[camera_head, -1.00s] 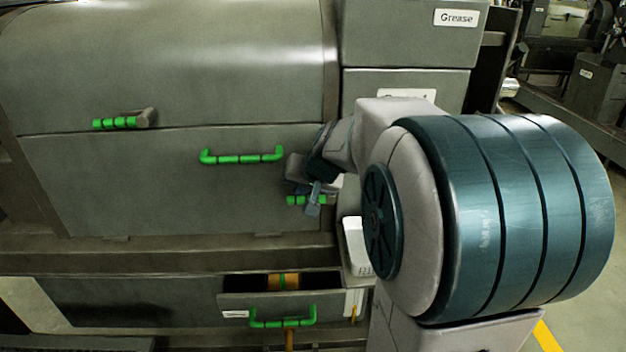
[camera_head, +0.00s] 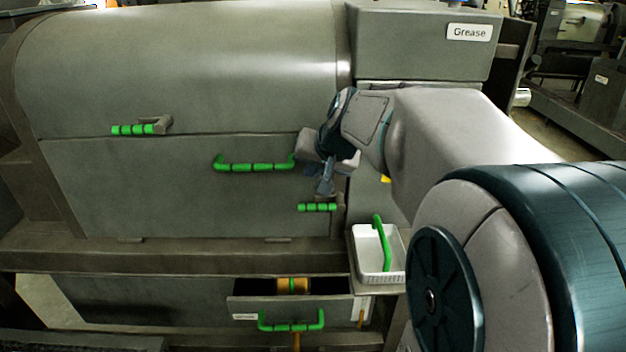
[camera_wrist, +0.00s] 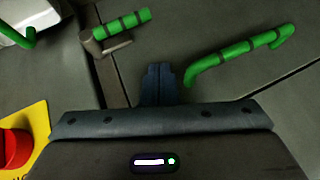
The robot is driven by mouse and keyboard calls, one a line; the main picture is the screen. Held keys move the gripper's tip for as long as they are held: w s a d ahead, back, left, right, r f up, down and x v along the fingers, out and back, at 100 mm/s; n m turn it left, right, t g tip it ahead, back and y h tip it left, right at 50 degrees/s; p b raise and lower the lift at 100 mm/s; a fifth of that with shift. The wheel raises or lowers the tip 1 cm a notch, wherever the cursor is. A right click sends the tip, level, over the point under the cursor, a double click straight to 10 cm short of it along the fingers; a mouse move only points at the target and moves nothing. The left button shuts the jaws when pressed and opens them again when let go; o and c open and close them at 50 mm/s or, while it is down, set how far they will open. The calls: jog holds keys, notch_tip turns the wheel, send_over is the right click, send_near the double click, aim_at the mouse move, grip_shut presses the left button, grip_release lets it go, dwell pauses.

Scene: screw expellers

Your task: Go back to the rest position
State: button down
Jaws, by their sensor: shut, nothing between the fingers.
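My gripper (camera_head: 325,188) is in front of the right end of the machine's lower panel, between a long green handle (camera_head: 254,167) and a short green grip (camera_head: 317,207). Its fingers are shut and empty. In the wrist view the closed fingers (camera_wrist: 157,84) point at the panel, with the short green grip (camera_wrist: 121,24) to the upper left and the long green handle (camera_wrist: 240,55) to the right. I cannot tell from the views how far the fingers are from the panel.
A drawer (camera_head: 290,303) at the bottom stands open with a brownish cylinder (camera_head: 293,285) inside. A white basket (camera_head: 366,247) with a green handle sits right of the panel. A red knob on a yellow plate (camera_wrist: 38,122) shows at the wrist view's left. Another green grip (camera_head: 133,129) is at left.

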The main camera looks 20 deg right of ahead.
notch_tip(320, 180, up, 4)
jog(key=s+a, duration=0.1)
jog(key=s, duration=0.1)
jog(key=s+a+f+n+g, duration=0.2)
jog(key=s+a+f, duration=0.1)
jog(key=s+f, duration=0.4)
jog(key=s+a+f+n+g+h, duration=0.1)
jog(key=s+a+f+n+g, duration=0.1)
jog(key=s+f, duration=0.5)
jog(key=s+a+n, duration=0.1)
jog(key=s+a, duration=0.1)
jog(key=s, duration=0.2)
jog(key=shift+s+f+n+g, duration=0.3)
jog(key=shift+f, duration=0.05)
